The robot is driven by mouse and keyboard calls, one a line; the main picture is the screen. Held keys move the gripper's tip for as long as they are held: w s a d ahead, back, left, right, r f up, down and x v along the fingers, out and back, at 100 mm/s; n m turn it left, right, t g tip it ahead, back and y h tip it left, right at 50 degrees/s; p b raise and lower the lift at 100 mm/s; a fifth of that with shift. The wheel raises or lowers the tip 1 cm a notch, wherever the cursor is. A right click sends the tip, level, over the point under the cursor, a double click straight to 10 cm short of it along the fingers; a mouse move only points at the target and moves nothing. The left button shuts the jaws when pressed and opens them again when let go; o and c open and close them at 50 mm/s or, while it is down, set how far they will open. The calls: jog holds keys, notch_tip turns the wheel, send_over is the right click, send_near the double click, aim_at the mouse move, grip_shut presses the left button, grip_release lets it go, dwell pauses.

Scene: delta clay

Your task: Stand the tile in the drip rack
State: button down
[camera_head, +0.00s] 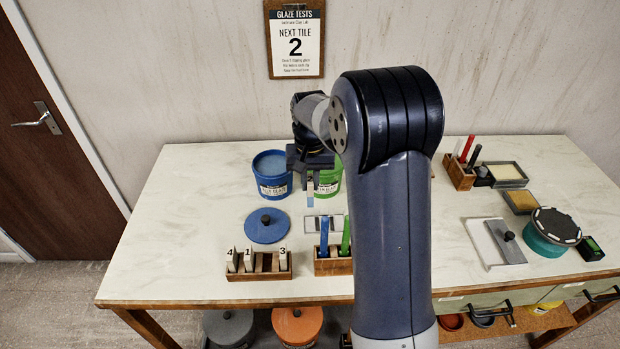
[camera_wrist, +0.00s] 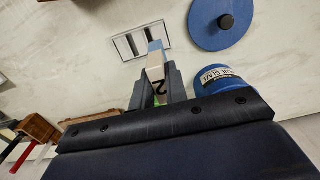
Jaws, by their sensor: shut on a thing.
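My gripper (camera_head: 310,173) is shut on a narrow pale tile (camera_head: 310,191) with a blue lower end. In the wrist view, my gripper (camera_wrist: 158,80) has the tile (camera_wrist: 155,64) between its fingers, and a dark 2 shows on it. The tile hangs upright in front of the blue and green jars, apparently above the table. A pale slotted tray (camera_head: 311,225), perhaps the drip rack, lies nearer the front. It also shows in the wrist view (camera_wrist: 118,44), where the tile's end overlaps its edge. A wooden rack (camera_head: 262,275) holds tiles 4, 1 and 3, with one gap.
A blue glaze jar (camera_head: 271,185) and a green jar (camera_head: 328,184) stand close behind the tile. A blue lid (camera_head: 267,226) lies left of the slotted tray. A wooden holder (camera_head: 333,266) with blue and green sticks stands in front. The table's left end is clear.

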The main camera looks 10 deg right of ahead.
aim_at(310, 194)
jog(key=shift+f+b, duration=1.3)
jog(key=shift+f, duration=1.15)
jog(key=shift+f+b, duration=1.45)
jog(key=shift+f, duration=1)
jog(key=c, duration=1.3)
grip_release()
jog(key=shift+r+p, duration=2.65)
jog(key=shift+r, duration=0.95)
jog(key=shift+f, duration=0.15)
